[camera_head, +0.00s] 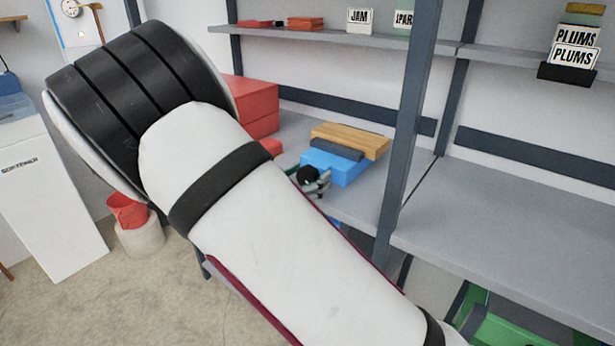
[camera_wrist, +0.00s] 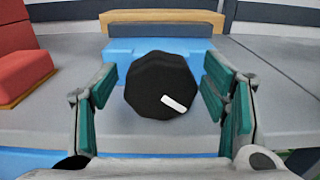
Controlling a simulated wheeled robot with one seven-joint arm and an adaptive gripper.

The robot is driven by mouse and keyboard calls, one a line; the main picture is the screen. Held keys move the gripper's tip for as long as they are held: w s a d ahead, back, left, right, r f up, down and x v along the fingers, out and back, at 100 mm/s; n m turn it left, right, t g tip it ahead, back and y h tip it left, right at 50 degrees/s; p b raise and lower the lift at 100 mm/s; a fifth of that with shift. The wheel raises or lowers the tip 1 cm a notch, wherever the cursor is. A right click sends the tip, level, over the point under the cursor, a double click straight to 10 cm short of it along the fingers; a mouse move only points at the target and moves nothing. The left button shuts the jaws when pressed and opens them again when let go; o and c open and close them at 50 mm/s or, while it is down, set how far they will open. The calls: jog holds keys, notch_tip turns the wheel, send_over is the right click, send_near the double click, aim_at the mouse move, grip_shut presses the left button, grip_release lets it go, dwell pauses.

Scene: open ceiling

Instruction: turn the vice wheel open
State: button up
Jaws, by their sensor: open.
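The vice (camera_head: 338,167) is blue with a tan wooden top (camera_head: 352,139) and stands on the grey bench, partly behind my arm in the head view. In the wrist view its blue body (camera_wrist: 205,52) lies behind the black vice wheel (camera_wrist: 161,86), which faces the camera and bears a short white mark at its lower right. My gripper (camera_wrist: 161,97) is open, with one green-padded finger on each side of the wheel. A gap shows between the wheel and each finger. In the head view the wheel (camera_head: 308,175) is small beside the gripper's fingertips.
Red boxes (camera_head: 252,104) stand on the bench left of the vice; they also show in the wrist view (camera_wrist: 22,65). A dark upright post (camera_head: 408,120) rises right of the vice. The bench top (camera_head: 520,235) right of it is bare.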

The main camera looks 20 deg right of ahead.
jog(key=c, duration=1.1)
jog(key=shift+c, duration=0.2)
jog(key=shift+p, duration=0.3)
jog(key=n+p, duration=0.3)
jog(key=shift+r+p, duration=0.1)
jog(key=shift+p, duration=0.25)
jog(key=shift+w+a+n+p, duration=0.15)
jog(key=shift+n+p, duration=1.25)
jog(key=shift+n, duration=1)
jog(key=shift+f, duration=0.2)
jog(key=o, duration=1.1)
